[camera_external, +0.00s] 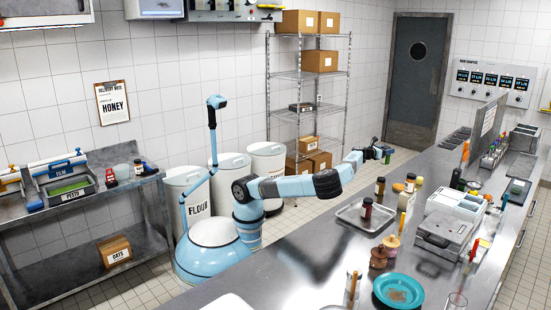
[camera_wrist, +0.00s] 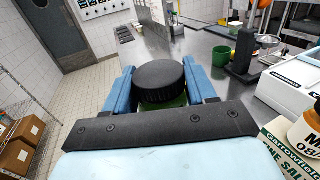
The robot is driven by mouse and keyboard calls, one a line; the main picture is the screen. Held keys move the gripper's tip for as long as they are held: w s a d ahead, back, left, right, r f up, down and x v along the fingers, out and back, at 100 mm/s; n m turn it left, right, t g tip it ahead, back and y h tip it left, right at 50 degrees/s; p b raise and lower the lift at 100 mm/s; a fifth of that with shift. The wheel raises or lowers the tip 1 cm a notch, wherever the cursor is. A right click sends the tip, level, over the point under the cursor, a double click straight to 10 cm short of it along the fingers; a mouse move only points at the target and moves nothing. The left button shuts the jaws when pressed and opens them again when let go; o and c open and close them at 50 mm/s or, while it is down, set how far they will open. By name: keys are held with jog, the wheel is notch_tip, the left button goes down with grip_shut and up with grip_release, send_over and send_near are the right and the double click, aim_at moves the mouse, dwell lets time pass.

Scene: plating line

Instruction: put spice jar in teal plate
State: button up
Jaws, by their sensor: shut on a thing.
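My gripper (camera_external: 383,153) is shut on a spice jar (camera_wrist: 160,76) with a black ribbed lid and a green body. In the wrist view the jar sits between the blue fingers (camera_wrist: 160,90); most of its body is hidden below the lid. In the external view the gripper is held up at the far side of the counter, and the jar shows only as a small dark and green shape (camera_external: 388,156). The teal plate (camera_external: 382,296) lies on the near part of the steel counter, well away from the gripper, with something brownish in its middle.
A grey-lidded container (camera_external: 444,234) is to the right.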

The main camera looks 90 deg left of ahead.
jog(key=s+d+m+h, duration=0.1)
jog(key=d+m+h, duration=0.25)
jog(key=d, duration=1.15)
jog(key=s+d+m+t+h, duration=0.15)
jog(key=d+h, duration=0.35)
jog(key=d, duration=1)
jog(key=s+d+m+h, duration=0.1)
jog(key=d+m+h, duration=0.25)
jog(key=d, duration=1.05)
jog(key=s+d+r+m+g+h, duration=0.1)
jog(key=s+d+m+g+h, duration=0.15)
jog(key=s+d, duration=0.7)
jog(key=s+d+m+g+h, duration=0.15)
jog(key=s+d+h, duration=0.35)
jog(key=d, duration=0.7)
jog(key=s+d+r+m+g+h, duration=0.1)
jog(key=s+d+m+g+h, duration=0.15)
jog(key=s+d, duration=0.75)
jog(key=w+d+f, duration=0.3)
jog(key=f, duration=0.3)
jog(key=w+d+f, duration=0.3)
jog(key=w+f, duration=0.1)
jog(key=f, duration=0.2)
jog(key=w+d+f, duration=0.4)
jog(key=f, duration=0.2)
jog(key=shift+w+f, duration=0.1)
